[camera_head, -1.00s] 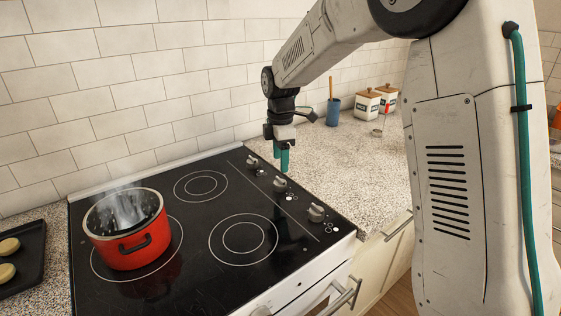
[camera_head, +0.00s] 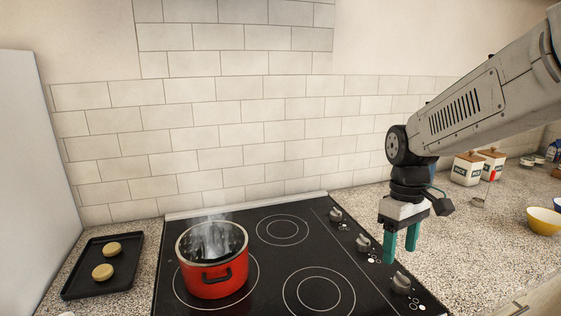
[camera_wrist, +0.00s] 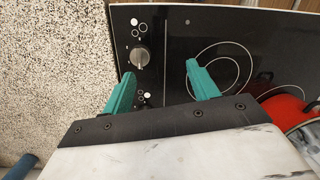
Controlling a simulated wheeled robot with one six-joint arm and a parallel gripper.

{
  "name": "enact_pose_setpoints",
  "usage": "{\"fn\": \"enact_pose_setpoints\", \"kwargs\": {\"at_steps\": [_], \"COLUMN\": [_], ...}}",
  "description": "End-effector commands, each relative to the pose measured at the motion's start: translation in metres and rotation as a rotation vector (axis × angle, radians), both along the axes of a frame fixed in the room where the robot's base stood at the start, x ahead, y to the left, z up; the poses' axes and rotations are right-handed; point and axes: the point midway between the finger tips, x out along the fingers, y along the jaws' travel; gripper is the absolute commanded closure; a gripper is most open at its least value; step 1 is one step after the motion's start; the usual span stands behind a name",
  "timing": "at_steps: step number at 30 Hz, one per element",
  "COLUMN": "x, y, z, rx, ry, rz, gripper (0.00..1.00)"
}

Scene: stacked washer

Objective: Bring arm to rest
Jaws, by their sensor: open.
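My gripper (camera_head: 401,246) is open and empty, with two green fingers pointing down. In the head view it hangs above the right side of the black stove (camera_head: 268,262), over the strip of knobs. In the wrist view my gripper (camera_wrist: 160,88) shows its fingers apart, with a stove knob (camera_wrist: 140,56) beyond the left finger. The arm reaches in from the right edge of the head view.
A steaming red pot (camera_head: 214,278) stands on the stove's left burner. A dark tray (camera_head: 75,283) with two round buns lies left of the stove. Lidded canisters (camera_head: 466,170) and a yellow bowl (camera_head: 544,221) stand on the speckled counter at right.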

Motion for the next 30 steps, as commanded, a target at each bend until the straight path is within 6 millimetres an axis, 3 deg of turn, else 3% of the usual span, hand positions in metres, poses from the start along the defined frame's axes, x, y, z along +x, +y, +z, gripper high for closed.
{"fn": "enact_pose_setpoints", "kwargs": {"at_steps": [1, 6, 12, 15, 21, 30], "x": [-0.023, -0.095, -0.168, -0.195, -0.219, -0.221], "y": [-0.002, -0.008, -0.013, -0.015, -0.017, -0.018], "z": [0.01, 0.027, 0.034, 0.035, 0.041, 0.048], "rx": [-0.009, -0.035, -0.043, -0.035, -0.012, -0.002], "ry": [-0.012, -0.036, -0.094, -0.132, -0.216, -0.251], "rz": [-0.072, -0.31, -0.499, -0.539, -0.548, -0.55], "gripper": [0.41, 0.41, 0.41, 0.41, 0.41, 0.41]}}
